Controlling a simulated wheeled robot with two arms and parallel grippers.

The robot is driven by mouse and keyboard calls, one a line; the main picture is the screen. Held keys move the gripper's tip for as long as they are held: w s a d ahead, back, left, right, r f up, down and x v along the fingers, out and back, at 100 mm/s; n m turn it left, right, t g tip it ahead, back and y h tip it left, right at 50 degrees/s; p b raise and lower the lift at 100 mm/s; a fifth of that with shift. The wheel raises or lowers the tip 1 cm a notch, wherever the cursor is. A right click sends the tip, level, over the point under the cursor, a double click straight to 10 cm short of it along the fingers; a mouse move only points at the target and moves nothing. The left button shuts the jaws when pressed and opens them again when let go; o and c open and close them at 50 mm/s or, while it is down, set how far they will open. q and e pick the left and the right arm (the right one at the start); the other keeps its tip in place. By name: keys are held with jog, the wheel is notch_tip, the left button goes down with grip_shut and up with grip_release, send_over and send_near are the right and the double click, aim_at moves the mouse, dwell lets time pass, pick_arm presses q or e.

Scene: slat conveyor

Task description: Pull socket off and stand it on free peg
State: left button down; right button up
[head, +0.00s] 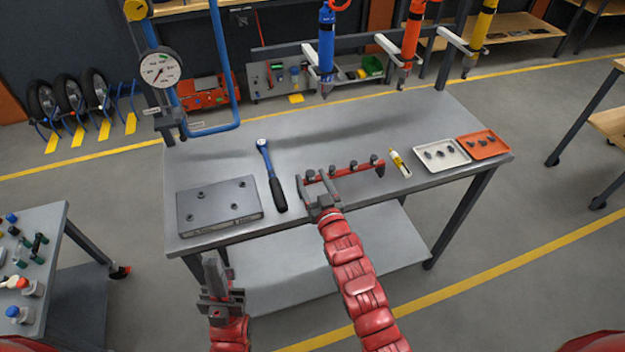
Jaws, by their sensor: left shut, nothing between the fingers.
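The ratchet wrench (270,175) lies on the bench, with its blue head at the far end and its black handle toward me. I cannot tell whether a socket sits on its head. The red socket rail (345,171) lies to its right, with several dark sockets on it. My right gripper (314,179) is at the rail's left end, its fingers apart and partly hiding that end. I cannot make out a free peg or anything between these fingers. My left gripper (214,262) is shut and empty, in front of the bench's near edge.
A grey metal block (218,206) with several bolts lies at the bench's left. A yellow-and-white tube (399,162), a white tray (440,142) and an orange tray (483,133), both holding small parts, lie to the right. Tools hang above the far edge. The bench's rear middle is clear.

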jog(key=shift+s, duration=0.1)
jog(key=b+v, duration=0.4)
jog(key=v, duration=1.3)
jog(key=shift+b, duration=0.35)
jog(key=shift+d+r, duration=0.1)
